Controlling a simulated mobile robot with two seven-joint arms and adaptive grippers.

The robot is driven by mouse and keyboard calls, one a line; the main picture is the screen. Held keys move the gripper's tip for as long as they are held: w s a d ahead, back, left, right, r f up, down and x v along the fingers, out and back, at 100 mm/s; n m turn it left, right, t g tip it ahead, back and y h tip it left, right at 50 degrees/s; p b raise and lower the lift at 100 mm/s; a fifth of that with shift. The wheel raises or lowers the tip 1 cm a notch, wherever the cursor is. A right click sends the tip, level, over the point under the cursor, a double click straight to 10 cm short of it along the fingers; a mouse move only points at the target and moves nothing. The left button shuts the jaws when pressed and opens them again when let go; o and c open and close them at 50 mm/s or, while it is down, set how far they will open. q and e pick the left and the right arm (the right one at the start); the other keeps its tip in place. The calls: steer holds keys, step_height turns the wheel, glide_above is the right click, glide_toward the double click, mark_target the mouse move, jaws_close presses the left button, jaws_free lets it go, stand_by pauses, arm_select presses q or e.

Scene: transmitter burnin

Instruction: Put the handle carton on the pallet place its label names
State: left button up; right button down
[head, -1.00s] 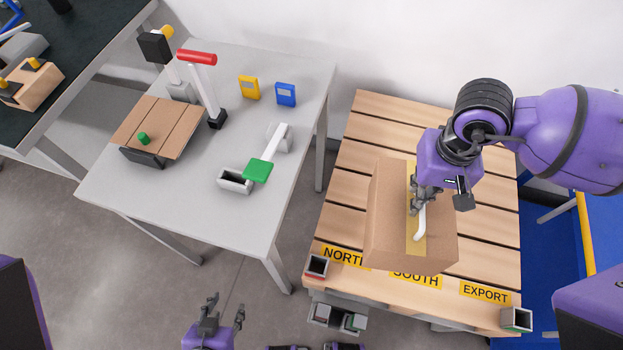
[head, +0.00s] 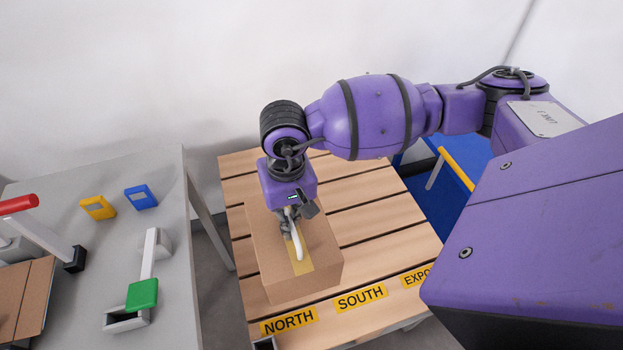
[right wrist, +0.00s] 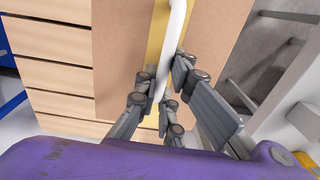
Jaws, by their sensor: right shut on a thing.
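The handle carton (head: 265,265) is a brown box with a yellow tape strip and a white handle (head: 297,246) on top. My right gripper (head: 289,220) is shut on the white handle, which also shows between its fingers in the right wrist view (right wrist: 172,45). The carton is upright over the left part of the wooden pallet (head: 385,228), behind the NORTH label (head: 289,320). I cannot tell whether it touches the slats. The SOUTH label (head: 361,298) and the partly hidden EXPORT label (head: 416,277) are to its right. No destination text shows on the carton. My left gripper is out of view.
A grey table (head: 95,240) stands left of the pallet, with yellow (head: 98,208) and blue (head: 141,197) blocks and a green-ended lever (head: 142,294). The pallet's middle and right slats are clear. A yellow rail (head: 458,168) is behind right.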

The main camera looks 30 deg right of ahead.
mark_target(262, 223)
steer(key=w+a+f, duration=0.1)
steer(key=f, duration=0.1)
steer(key=w+a+f, duration=0.3)
steer(key=f, duration=0.1)
steer(key=shift+w+a+f, duration=0.15)
steer(key=shift+w+a, duration=0.1)
steer(key=shift+a, duration=0.1)
steer(key=shift+f+p, duration=0.4)
steer(key=shift+f, duration=1.05)
steer(key=shift+f, duration=0.15)
steer(key=c, duration=1.9)
jaws_free()
steer(key=shift+d, duration=0.1)
steer(key=shift+o, duration=0.2)
steer(key=r, duration=1.2)
steer(key=shift+s+d+r+b, duration=0.1)
steer(key=shift+s+d+b, duration=0.1)
steer(key=shift+b, duration=0.2)
